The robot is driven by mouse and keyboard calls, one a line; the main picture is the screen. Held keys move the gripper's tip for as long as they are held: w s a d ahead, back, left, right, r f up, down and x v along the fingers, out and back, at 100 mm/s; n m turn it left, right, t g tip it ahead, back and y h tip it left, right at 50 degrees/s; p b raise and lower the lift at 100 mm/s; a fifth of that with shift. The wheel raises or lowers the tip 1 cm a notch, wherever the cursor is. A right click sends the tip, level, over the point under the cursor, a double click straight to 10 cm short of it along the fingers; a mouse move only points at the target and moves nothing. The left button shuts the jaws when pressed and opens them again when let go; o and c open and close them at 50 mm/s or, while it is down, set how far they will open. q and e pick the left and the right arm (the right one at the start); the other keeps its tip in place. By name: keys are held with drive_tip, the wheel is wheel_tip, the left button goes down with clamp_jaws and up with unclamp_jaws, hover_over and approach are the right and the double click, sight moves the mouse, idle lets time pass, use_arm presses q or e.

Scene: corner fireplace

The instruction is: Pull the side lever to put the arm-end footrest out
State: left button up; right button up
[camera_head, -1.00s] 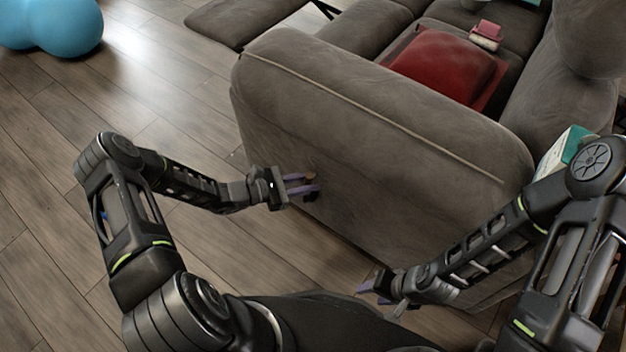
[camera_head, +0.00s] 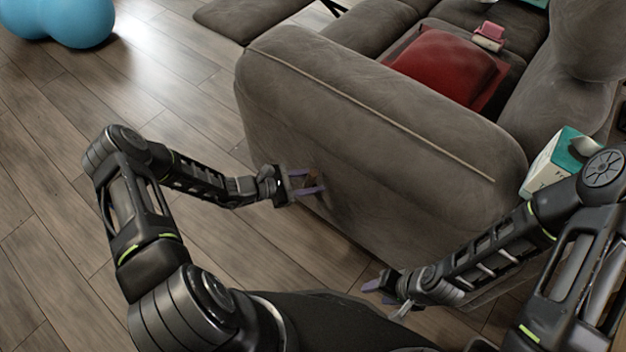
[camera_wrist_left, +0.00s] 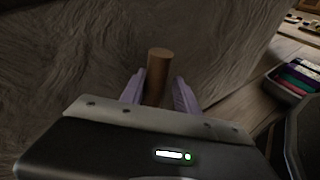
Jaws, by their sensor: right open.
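The side lever is a short wooden peg (camera_wrist_left: 158,75) on the outer face of the grey sofa arm (camera_head: 360,140). In the left wrist view it stands between the purple fingers of my left gripper (camera_wrist_left: 160,92), with a slim gap at the right finger. In the head view my left gripper (camera_head: 308,181) is at the lower left of that face, its fingers apart, and the lever is hard to make out there. My right gripper (camera_head: 376,288) is open and empty, low beside the sofa arm. A grey footrest panel (camera_head: 250,15) shows at the sofa's far end.
A teal-and-white carton (camera_head: 550,165) is near my right arm. A red cushion (camera_head: 440,65) and a pink-and-white item (camera_head: 489,35) are on the seat. A blue ball (camera_head: 75,22) lies far left. The wooden floor (camera_head: 50,130) on the left is clear.

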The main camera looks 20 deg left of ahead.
use_arm(q)
drive_tip(key=shift+s+d, duration=0.1)
drive_tip(key=p+v, duration=0.1)
drive_tip(key=v, duration=0.7)
drive_tip(key=shift+f, duration=0.1)
idle(0.4)
